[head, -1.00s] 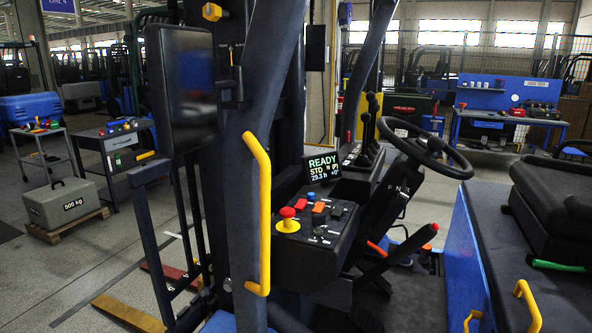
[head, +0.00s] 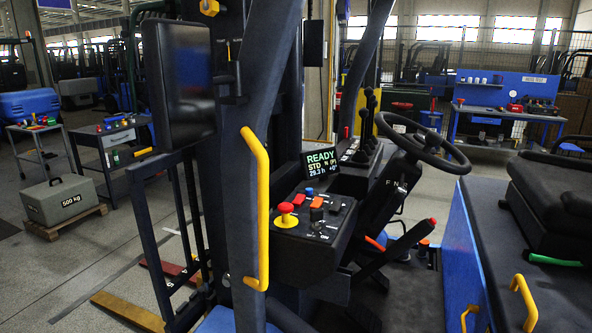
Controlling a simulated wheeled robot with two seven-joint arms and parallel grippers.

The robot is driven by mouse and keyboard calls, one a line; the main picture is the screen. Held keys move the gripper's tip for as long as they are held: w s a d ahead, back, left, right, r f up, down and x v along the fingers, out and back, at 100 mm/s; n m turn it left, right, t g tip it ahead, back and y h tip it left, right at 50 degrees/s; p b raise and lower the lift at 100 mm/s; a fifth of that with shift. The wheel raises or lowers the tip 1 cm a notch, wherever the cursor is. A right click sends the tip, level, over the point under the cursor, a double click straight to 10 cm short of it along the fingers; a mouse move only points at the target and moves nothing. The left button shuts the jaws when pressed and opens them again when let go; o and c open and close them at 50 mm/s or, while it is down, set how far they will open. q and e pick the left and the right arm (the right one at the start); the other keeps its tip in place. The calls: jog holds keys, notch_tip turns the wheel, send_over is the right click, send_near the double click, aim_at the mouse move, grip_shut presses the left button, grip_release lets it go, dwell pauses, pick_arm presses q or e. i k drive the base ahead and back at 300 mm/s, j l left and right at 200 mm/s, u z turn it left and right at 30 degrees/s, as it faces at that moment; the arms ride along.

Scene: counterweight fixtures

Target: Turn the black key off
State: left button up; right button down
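The control panel (head: 292,236) of a forklift is in the middle of the head view. The display (head: 321,162) behind the panel is lit and reads READY. Neither of my grippers is in view.
A dark pillar with a yellow grab handle (head: 262,200) stands in front of the panel's left side. A steering wheel (head: 423,143) and black levers (head: 366,122) are behind right. The seat (head: 555,195) is at the right. A 500 kg weight (head: 60,201) sits on a pallet at the left.

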aim_at(317, 215)
jog(key=z, duration=0.45)
jog(key=i+j+z, duration=0.25)
jog(key=z, duration=0.2)
jog(key=i+j+z, duration=0.15)
jog(key=j+z, duration=0.3)
jog(key=i+j+z, duration=0.15)
jog(key=j+z, duration=0.3)
jog(key=l, duration=0.1)
